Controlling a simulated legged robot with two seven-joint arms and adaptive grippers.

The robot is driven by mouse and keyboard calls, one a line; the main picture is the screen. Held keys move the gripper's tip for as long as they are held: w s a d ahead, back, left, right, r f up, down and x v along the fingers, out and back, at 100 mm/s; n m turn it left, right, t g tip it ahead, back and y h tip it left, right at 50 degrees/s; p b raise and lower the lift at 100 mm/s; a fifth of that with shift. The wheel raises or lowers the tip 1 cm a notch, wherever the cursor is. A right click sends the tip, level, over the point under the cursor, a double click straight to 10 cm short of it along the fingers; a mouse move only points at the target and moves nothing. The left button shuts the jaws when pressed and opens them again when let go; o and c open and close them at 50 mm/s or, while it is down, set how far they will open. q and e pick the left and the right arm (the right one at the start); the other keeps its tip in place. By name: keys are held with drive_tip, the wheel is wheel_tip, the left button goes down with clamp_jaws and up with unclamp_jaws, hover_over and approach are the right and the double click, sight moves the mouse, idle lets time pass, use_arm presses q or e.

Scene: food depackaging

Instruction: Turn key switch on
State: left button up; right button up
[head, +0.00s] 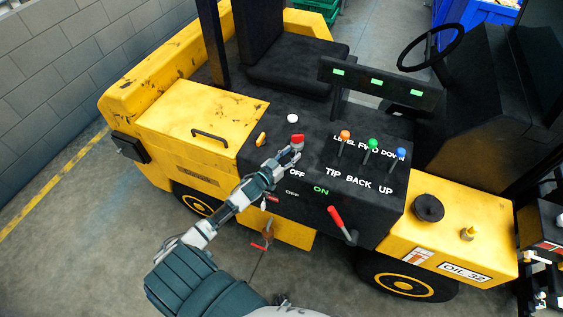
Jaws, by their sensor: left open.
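A yellow forklift has a black control panel (252,158) with a red knob-like part (297,139) on its top; this may be the key switch, but I cannot tell for sure. My left gripper (291,155) is open just in front of this red part, with the fingertips close to it. I cannot tell whether they touch it. White "OFF" lettering and a green "ON" label (321,190) show on the panel below the gripper. My right gripper is not in view.
Orange, green and blue levers (373,145) stand right of the gripper. A red-handled lever (336,217) sticks out at the panel's front. A yellow knob (261,139) and a white knob (292,118) sit nearby. The black seat (290,70) and steering wheel (458,35) lie behind.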

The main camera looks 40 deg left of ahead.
use_arm(q)
drive_tip(key=s+a, duration=0.1)
drive_tip(key=s, duration=0.9)
drive_tip(key=shift+s+a+f, duration=0.15)
drive_tip(key=shift+s, duration=0.1)
